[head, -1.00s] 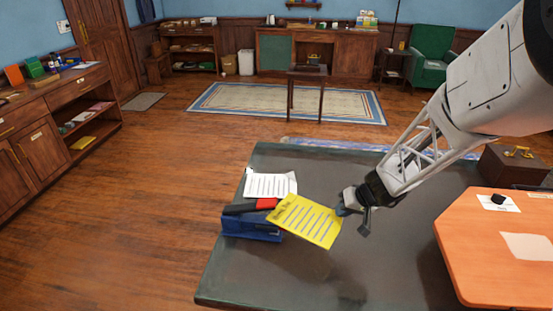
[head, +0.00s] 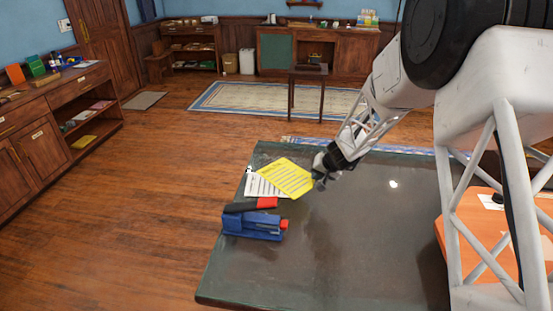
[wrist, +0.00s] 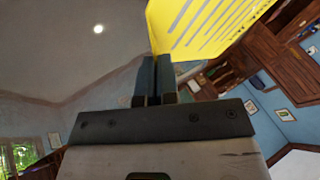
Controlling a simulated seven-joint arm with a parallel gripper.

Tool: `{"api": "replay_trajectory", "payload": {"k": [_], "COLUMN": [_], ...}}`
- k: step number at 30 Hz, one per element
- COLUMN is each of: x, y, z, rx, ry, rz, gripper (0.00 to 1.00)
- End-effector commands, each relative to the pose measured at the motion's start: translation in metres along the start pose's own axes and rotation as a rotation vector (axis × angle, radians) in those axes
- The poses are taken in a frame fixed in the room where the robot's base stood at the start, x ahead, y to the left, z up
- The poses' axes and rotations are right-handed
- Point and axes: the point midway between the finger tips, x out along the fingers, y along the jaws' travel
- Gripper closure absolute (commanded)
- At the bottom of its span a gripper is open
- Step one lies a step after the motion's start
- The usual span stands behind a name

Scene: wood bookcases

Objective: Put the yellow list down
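The yellow list (head: 284,178) is a yellow sheet with printed lines, held over the far left part of the dark table (head: 345,255). My gripper (head: 318,180) is at its right edge and shut on it. In the wrist view the closed fingers (wrist: 155,80) meet the lower edge of the yellow sheet (wrist: 200,28). In the head view the sheet overlaps a white printed sheet (head: 262,187) and hides part of it. I cannot tell how high it is above the table.
A blue stapler-like object (head: 252,226) and a red-and-black object (head: 250,205) lie at the table's left side. The middle and front of the table are clear. An orange tabletop (head: 480,215) stands at right, partly behind my arm.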

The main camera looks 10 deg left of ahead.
Motion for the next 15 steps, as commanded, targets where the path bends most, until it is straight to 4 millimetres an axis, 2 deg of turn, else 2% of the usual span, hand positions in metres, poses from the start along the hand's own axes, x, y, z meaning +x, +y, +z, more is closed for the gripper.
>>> {"api": "replay_trajectory", "payload": {"k": [6,15], "x": [0.032,0.056], "y": [-0.014,-0.025], "z": [-0.03,-0.051], "rx": [0.044,0.081], "ry": [0.024,0.043], "rz": [0.021,0.038], "gripper": [1.0,1.0]}}
